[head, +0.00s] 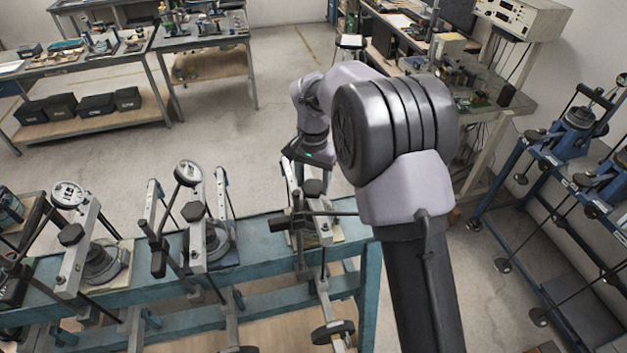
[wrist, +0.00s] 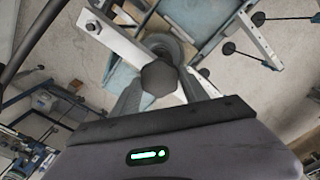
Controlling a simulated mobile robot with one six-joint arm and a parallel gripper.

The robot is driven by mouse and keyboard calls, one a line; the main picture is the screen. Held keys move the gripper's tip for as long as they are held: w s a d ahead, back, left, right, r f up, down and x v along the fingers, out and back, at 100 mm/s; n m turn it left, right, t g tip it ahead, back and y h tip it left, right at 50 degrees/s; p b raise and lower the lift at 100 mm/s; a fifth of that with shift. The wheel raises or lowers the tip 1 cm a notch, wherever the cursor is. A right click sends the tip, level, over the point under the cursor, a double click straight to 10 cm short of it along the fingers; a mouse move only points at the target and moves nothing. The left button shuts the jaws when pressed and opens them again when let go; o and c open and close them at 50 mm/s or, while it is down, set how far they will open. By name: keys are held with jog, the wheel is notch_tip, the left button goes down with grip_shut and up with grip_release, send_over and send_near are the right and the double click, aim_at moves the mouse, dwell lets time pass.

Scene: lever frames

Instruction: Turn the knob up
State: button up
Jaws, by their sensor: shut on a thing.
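The dark hexagonal knob (head: 313,187) sits on top of the right-hand lever frame (head: 328,232) on the teal bench. In the wrist view, the knob (wrist: 160,77) is in the middle, at the end of a pale metal bar (wrist: 118,35). My gripper (wrist: 161,88) has one grey finger on each side of the knob and is shut on it. In the head view, my gripper (head: 306,168) is just above and behind the knob; its fingertips are hard to make out there.
Two more lever frames with dials (head: 187,173) (head: 68,194) stand to the left on the teal bench (head: 262,232). A blue rack (head: 530,185) with rods stands at the right. Open floor (head: 270,125) lies behind the bench.

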aim_at(313, 186)
jog(key=n, duration=0.4)
jog(key=shift+n+p, duration=0.3)
jog(key=shift+p, duration=0.05)
jog(key=n, duration=0.3)
jog(key=shift+n+p, duration=0.4)
jog(key=n+p, duration=0.1)
jog(key=n, duration=0.3)
jog(key=shift+s, duration=0.1)
jog(key=shift+f+n+p, duration=0.1)
jog(key=shift+n+p, duration=0.3)
jog(key=shift+n, duration=1.6)
jog(key=o, duration=1.4)
notch_tip(313, 186, up, 18)
jog(key=shift+f, duration=0.25)
